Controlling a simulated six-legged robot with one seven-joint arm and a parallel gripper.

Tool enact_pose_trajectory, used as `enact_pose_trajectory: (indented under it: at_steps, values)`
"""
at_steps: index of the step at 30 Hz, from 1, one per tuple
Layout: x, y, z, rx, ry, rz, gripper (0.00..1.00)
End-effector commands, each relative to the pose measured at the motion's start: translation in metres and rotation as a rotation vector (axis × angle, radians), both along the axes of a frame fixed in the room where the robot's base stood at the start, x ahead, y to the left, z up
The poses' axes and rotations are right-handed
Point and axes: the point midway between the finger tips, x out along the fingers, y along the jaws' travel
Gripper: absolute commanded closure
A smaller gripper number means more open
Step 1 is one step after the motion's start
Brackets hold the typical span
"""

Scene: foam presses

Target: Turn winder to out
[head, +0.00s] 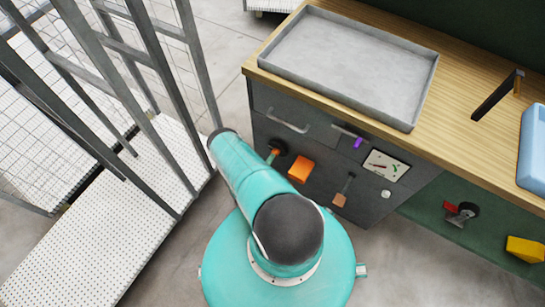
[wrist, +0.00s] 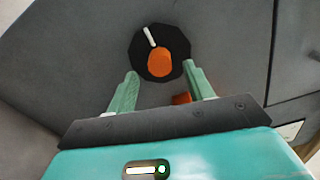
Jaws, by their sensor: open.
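In the wrist view, a round orange knob (wrist: 160,63) sits on a black many-sided disc (wrist: 178,73) on a dark grey panel. A short white bar (wrist: 150,37) lies on the disc, above and slightly left of the knob. I take this to be the winder, but no label shows. My gripper (wrist: 162,84) is open, its two pale green fingers apart below the disc, with nothing between them. In the head view, a small dark disc with orange (head: 276,149) on the cabinet front is partly hidden by my teal arm. My gripper is hidden there.
An orange block (head: 300,169), a brown-ended lever (head: 339,199), a purple-ended handle (head: 357,142) and a gauge plate (head: 387,166) are on the cabinet front. A grey tray (head: 345,60) lies on the wooden top. Metal mesh fencing (head: 150,50) stands at left.

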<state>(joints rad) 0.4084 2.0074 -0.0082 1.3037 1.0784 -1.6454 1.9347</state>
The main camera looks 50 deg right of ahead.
Motion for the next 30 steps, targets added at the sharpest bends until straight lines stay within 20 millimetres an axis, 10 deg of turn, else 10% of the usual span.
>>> enact_pose_trajectory:
  at_steps: [13,30]
  values:
    - [-0.008,0.092,0.0,0.002,0.0,0.001,0.48]
    - [-0.01,0.104,0.0,0.001,-0.001,0.0,0.48]
